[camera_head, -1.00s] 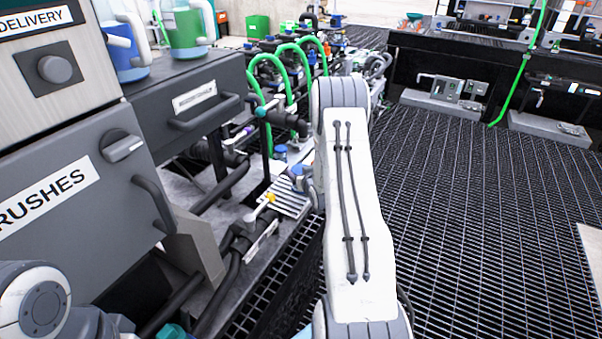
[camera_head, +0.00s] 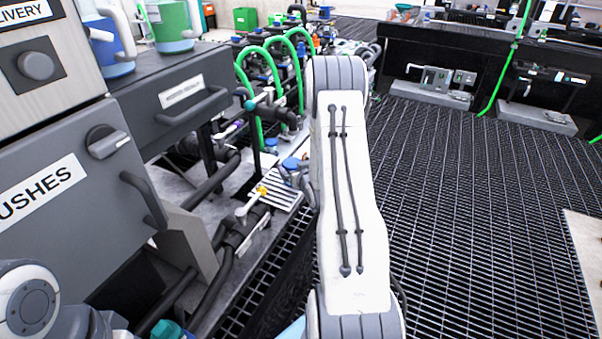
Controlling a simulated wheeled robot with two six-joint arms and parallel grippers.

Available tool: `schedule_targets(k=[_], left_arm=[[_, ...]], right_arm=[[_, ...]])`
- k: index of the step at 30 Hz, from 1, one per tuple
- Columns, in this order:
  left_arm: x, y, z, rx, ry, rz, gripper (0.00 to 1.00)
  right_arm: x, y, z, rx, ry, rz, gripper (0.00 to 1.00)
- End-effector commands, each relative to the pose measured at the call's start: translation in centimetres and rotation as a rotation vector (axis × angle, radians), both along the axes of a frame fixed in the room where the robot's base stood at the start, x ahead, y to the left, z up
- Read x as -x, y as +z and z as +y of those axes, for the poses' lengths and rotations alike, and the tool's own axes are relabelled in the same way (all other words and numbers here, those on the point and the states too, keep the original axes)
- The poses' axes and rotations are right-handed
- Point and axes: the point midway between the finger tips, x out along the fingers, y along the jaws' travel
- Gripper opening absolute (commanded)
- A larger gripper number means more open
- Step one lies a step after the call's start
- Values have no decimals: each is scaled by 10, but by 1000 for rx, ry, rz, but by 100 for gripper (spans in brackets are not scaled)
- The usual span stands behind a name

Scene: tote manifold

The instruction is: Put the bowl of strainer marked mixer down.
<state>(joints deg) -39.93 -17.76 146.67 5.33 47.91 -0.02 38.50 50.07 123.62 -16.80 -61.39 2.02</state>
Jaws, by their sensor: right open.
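My right arm stands upright across the middle of the view. Its gripper (camera_head: 307,182) is mostly hidden behind the arm's left edge; a small grey part shows there, with the jaws open. Small blue round parts (camera_head: 291,163) lie just left of it, by a slatted metal tray (camera_head: 279,196). I cannot tell whether one of them is the strainer bowl, and no mixer mark is readable. A yellow-topped valve with a pale lever (camera_head: 254,199) is on the pipework left of the tray. My left gripper is out of view; only part of that arm shows at bottom left.
Green hoses (camera_head: 268,65) arch over the pipework behind. Open grating floor (camera_head: 470,210) lies to the right, with a black bench (camera_head: 455,60) beyond.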

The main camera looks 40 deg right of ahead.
Motion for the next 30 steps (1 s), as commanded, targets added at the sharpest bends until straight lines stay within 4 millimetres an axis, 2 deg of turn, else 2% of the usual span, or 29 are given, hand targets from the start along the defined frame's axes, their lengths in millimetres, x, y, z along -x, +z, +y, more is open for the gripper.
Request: schedule_targets(k=[1,6,12,30], left_arm=[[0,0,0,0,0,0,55],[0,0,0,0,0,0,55],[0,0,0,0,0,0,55],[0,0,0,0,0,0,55]], right_arm=[[11,6,4,-1,-2,1,100],[41,19,17,0,-1,1,100],[63,28,26,1,0,0,100],[67,30,28,0,1,0,100]])
